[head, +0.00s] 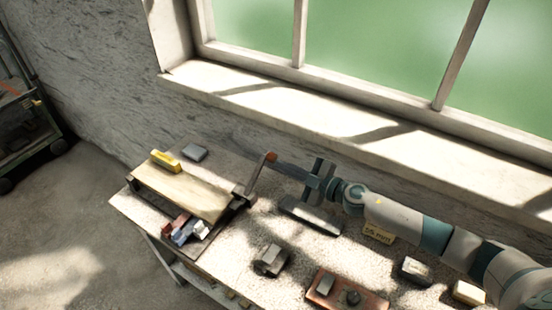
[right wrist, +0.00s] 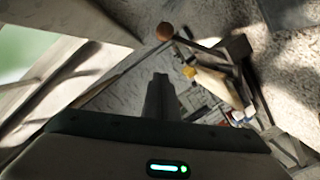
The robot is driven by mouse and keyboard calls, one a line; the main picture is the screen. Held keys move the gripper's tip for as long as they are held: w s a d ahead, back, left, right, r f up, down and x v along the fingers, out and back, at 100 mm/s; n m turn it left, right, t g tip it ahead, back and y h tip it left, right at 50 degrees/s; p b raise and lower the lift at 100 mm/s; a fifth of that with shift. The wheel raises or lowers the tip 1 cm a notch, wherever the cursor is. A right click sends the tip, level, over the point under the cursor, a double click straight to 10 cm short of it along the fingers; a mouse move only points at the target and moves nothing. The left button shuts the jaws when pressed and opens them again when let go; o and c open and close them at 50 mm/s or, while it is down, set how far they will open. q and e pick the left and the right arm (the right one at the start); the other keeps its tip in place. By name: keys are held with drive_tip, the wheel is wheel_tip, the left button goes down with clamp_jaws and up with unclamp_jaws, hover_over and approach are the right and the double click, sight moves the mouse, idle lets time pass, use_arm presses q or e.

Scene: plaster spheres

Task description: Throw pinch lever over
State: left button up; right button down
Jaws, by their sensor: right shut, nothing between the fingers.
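The pinch lever (head: 258,177) stands up at the right end of a wooden-topped device (head: 180,190) on the table, with a round orange-brown knob (head: 270,157) on top. In the right wrist view the knob (right wrist: 165,31) is beyond my fingertips, and the lever arm runs right to a dark bracket (right wrist: 236,47). My right gripper (head: 280,167) is shut and empty, pointing left at the lever just below the knob. Whether it touches the lever I cannot tell. My left gripper is not in view.
A yellow block (head: 165,160) lies on the device's far edge, with a grey block (head: 195,152) behind. Small coloured pieces (head: 188,230) lie at its near side. Several other blocks and a brown board (head: 330,288) stand nearer. The window sill (head: 290,105) borders the back.

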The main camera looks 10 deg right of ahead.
sight(274, 159)
drive_tip(key=w+a+f+b, duration=0.1)
drive_tip(key=w+f, duration=0.2)
drive_tip(key=w, duration=0.3)
drive_tip(key=shift+f, duration=0.25)
drive_tip(key=shift+w, duration=0.1)
drive_tip(key=shift+w+d+f+b, duration=0.45)
drive_tip(key=shift+d+f+b, duration=0.05)
drive_tip(key=shift+f+b, duration=0.2)
